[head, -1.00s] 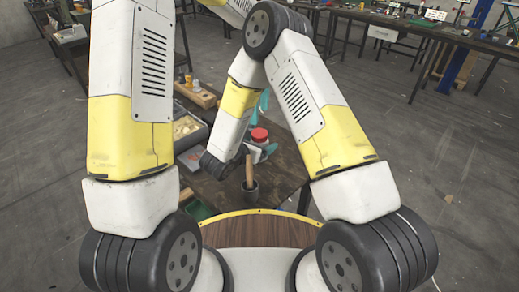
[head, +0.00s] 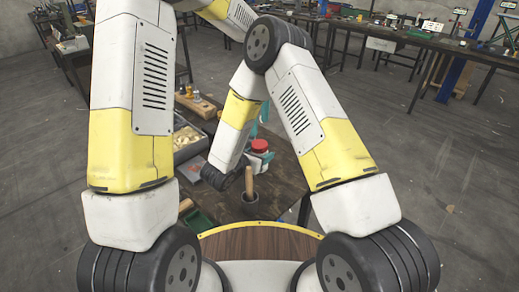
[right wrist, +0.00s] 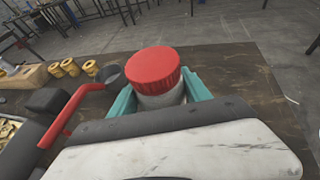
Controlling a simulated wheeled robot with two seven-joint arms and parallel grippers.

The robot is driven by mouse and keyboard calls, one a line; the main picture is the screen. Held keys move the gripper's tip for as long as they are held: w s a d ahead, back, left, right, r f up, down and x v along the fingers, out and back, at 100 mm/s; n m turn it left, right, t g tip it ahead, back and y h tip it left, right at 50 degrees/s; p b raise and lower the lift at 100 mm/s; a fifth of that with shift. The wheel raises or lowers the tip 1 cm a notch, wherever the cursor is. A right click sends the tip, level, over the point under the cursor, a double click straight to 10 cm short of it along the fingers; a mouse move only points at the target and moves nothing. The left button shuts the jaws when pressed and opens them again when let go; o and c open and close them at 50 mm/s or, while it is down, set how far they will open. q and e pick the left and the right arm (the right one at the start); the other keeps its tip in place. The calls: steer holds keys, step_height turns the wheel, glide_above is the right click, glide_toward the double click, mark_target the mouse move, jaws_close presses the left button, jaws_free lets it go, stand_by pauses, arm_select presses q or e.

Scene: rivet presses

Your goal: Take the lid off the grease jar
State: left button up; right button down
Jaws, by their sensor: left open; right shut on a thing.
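The grease jar has a white body and a red ribbed lid (head: 260,145). The lid sits on the white jar body (right wrist: 160,99). My right gripper (right wrist: 160,97) has its teal fingers on both sides of the jar body, below the lid, and is shut on it. My left gripper (head: 263,111) is open and above the jar; only a bit of teal shows behind my right arm.
Trays and small parts lie to the left on the dark table (head: 287,180). Yellow rings (right wrist: 70,67) and a red-handled tool (right wrist: 68,112) are left of the jar.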

mark_target(260, 144)
arm_select(q)
steer(key=m, duration=0.5)
steer(key=shift+s+f, duration=0.1)
steer(key=shift+f, duration=0.05)
steer(key=m, duration=0.6)
steer(key=shift+f+m, duration=0.15)
steer(key=shift+m, duration=0.25)
steer(key=m, duration=0.7)
steer(key=shift+s+f, duration=0.1)
steer(key=shift+s, duration=0.05)
steer(key=m, duration=0.7)
steer(key=shift+d, duration=0.1)
steer(key=m, duration=1.3)
steer(key=shift+m, duration=0.4)
steer(key=m, duration=0.6)
steer(key=shift+r+m, duration=0.2)
steer(key=shift+m, duration=0.2)
steer(key=m, duration=0.6)
steer(key=shift+w+r+m, duration=0.15)
steer(key=shift+w+m, duration=0.1)
steer(key=shift+m, duration=0.15)
steer(key=shift+f, duration=3.95)
